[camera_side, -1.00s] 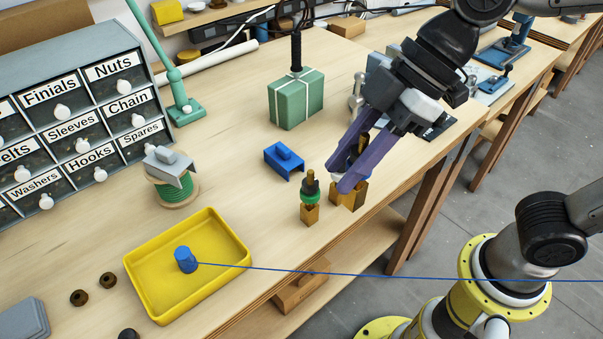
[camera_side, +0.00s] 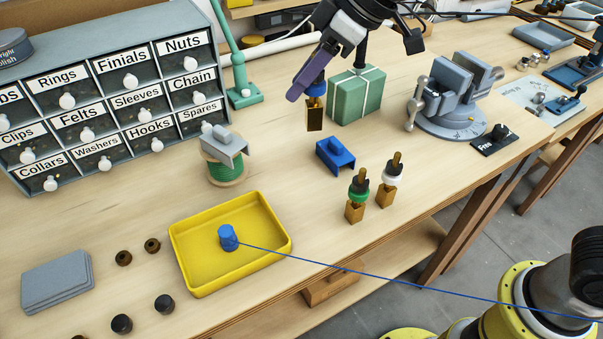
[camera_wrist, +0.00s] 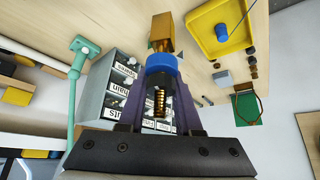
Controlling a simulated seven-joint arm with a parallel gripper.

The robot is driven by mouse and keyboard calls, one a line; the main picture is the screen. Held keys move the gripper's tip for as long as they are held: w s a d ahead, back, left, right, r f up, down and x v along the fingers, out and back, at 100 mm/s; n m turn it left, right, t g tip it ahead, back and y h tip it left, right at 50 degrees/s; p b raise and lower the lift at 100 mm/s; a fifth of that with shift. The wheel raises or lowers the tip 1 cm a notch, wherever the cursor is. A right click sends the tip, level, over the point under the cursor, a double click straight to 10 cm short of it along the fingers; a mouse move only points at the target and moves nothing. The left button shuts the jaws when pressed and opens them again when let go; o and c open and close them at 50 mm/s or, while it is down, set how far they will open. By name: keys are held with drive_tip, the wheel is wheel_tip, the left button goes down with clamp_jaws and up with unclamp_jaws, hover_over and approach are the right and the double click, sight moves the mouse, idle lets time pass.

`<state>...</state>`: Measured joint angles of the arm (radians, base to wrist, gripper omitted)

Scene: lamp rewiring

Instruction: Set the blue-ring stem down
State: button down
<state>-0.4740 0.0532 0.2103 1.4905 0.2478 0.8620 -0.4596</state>
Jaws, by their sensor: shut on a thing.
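The blue-ring stem (camera_side: 314,112) hangs from my gripper (camera_side: 306,86), above the bench and clear of it, with its brass block at the bottom. In the side view it looks upright, left of the green box. The purple fingers are shut on it near its blue ring. In the wrist view my gripper (camera_wrist: 161,78) holds the stem, with the blue ring (camera_wrist: 160,64) and brass block (camera_wrist: 161,30) beyond the fingers. The fingers partly hide the stem's upper part.
A green-ring stem (camera_side: 358,192) and a white-ring stem (camera_side: 390,180) stand near the front edge. A blue cradle (camera_side: 336,157), green box (camera_side: 360,92), vise (camera_side: 452,105), grey-topped spool (camera_side: 225,170) and yellow tray (camera_side: 278,256) surround clear wood. A blue line (camera_side: 380,287) runs from the tray.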

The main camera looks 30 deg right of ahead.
drive_tip(key=shift+w+a+f, duration=0.1)
drive_tip(key=shift+w+f, duration=0.5)
drive_tip(key=shift+f, duration=1.8)
drive_tip(key=shift+w+d+f, duration=0.1)
drive_tip(key=shift+w+f, duration=0.55)
drive_tip(key=shift+f, duration=1.8)
drive_tip(key=shift+w+a+f, duration=0.1)
drive_tip(key=shift+w+f, duration=0.5)
drive_tip(key=shift+f, duration=1.8)
drive_tip(key=c, duration=0.6)
unclamp_jaws()
drive_tip(key=shift+f, duration=0.2)
